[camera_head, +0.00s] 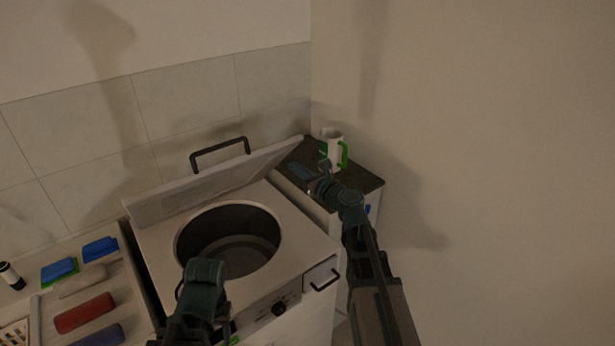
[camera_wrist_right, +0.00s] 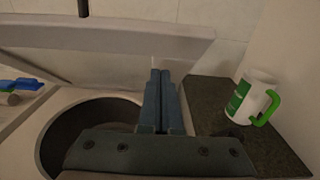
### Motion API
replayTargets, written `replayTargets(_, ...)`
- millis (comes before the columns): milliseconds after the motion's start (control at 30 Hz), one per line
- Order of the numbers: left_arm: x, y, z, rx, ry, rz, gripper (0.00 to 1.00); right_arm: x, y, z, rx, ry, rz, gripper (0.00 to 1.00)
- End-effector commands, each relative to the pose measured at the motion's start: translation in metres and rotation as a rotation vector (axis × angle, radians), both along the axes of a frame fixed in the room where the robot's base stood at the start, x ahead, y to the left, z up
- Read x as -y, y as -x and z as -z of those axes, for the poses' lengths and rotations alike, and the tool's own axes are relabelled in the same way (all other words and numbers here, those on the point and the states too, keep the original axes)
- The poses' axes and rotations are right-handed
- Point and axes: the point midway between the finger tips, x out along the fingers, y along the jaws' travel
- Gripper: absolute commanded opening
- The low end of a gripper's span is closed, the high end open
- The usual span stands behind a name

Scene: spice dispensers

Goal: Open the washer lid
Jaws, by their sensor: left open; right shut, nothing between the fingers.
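The washer lid (camera_head: 215,183) is raised and leans back, tilted, behind the round drum opening (camera_head: 230,240). Its black handle (camera_head: 220,146) stands along the top edge. In the right wrist view the lid (camera_wrist_right: 120,42) crosses the upper part, with the handle (camera_wrist_right: 83,8) at the top. My right gripper (camera_head: 300,172) is shut and empty near the lid's right end; its closed fingers (camera_wrist_right: 160,75) point toward the lid, and I cannot tell whether they touch it. My left gripper (camera_head: 203,280) is over the washer's front edge; its fingers are largely hidden.
A white and green mug (camera_head: 333,150) stands on the dark-topped cabinet (camera_head: 366,183) right of the washer. Left of the washer, a counter holds a red item (camera_head: 84,313), blue sponges (camera_head: 100,249) and a small bottle (camera_head: 11,276). Walls close in behind and right.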

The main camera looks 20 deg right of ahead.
Motion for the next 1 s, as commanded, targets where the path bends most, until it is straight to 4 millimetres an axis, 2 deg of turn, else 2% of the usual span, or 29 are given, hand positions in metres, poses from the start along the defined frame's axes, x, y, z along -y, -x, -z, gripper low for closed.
replayTargets(33,0.0,0.0,-0.001,0.0,0.0,0.0,0.5,-0.003,-0.012,-0.001,0.0,0.0,-0.002,0.0)
replayTargets(100,0.0,0.0,-0.015,0.0,0.0,0.0,0.5,-0.005,-0.017,-0.015,0.0,0.0,-0.001,0.0)
replayTargets(300,0.0,0.0,-0.026,0.0,0.0,0.001,0.5,-0.009,-0.029,-0.026,0.0,0.0,0.0,0.0)
replayTargets(800,0.0,0.0,-0.029,0.0,0.0,0.001,0.5,-0.011,-0.033,-0.029,0.0,0.0,0.0,0.0)
replayTargets(867,0.0,0.0,-0.034,0.0,0.0,0.001,0.5,-0.012,-0.037,-0.034,0.0,-0.001,0.0,0.0)
replayTargets(1000,0.0,0.0,-0.058,0.0,0.0,0.001,0.5,-0.017,-0.057,-0.058,0.0,-0.001,-0.001,0.0)
